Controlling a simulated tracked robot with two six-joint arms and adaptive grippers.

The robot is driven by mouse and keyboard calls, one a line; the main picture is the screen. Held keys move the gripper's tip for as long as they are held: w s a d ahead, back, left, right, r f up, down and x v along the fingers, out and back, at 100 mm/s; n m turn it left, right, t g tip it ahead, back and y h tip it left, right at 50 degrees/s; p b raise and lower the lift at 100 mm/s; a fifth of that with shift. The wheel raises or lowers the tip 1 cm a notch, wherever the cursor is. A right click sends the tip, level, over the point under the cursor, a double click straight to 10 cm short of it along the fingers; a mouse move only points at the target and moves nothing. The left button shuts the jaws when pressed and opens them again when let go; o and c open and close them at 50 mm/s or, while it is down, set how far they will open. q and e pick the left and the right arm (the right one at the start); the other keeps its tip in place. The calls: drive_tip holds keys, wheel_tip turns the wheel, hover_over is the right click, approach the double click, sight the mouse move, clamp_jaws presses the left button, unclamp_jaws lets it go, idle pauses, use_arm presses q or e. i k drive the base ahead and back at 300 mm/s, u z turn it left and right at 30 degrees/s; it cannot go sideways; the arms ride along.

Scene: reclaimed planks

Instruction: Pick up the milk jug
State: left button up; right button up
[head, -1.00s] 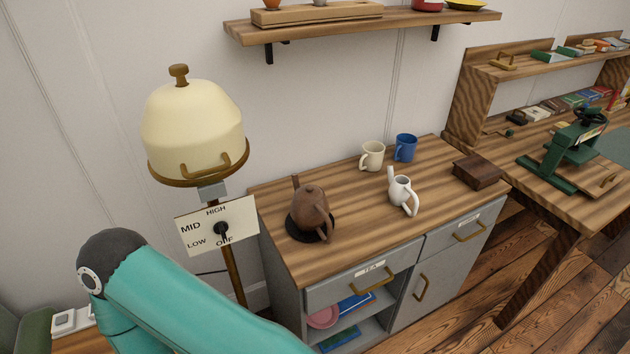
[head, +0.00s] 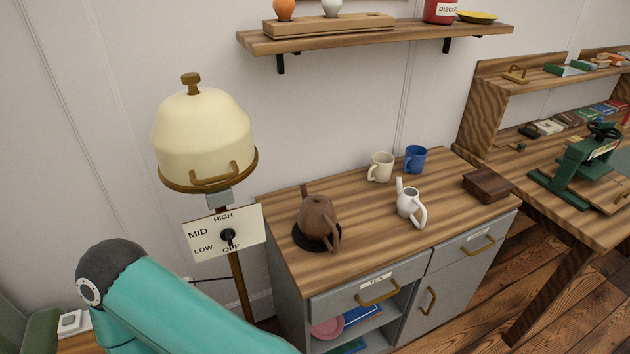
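The white milk jug (head: 408,204) stands upright on the wooden top of the grey tea cabinet (head: 365,240). Its spout points up and to the left, and its handle faces the front right. Nothing touches it. Only a teal link of my arm shows, at the lower left, well apart from the jug. Neither of my grippers is in the picture.
A brown teapot (head: 318,218) on a dark round mat stands left of the jug. A cream mug (head: 381,167) and a blue mug (head: 415,158) stand behind it. A dark wooden box (head: 488,184) lies to the right. A lamp (head: 204,140) and a shelf (head: 375,36) are near the cabinet.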

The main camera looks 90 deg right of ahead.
sight(408, 202)
drive_tip(key=z, duration=0.1)
drive_tip(key=k, duration=2.05)
drive_tip(key=z, duration=2.1)
drive_tip(key=k, duration=0.15)
drive_tip(key=u, duration=0.1)
drive_tip(key=i, duration=1)
drive_tip(key=u, duration=0.05)
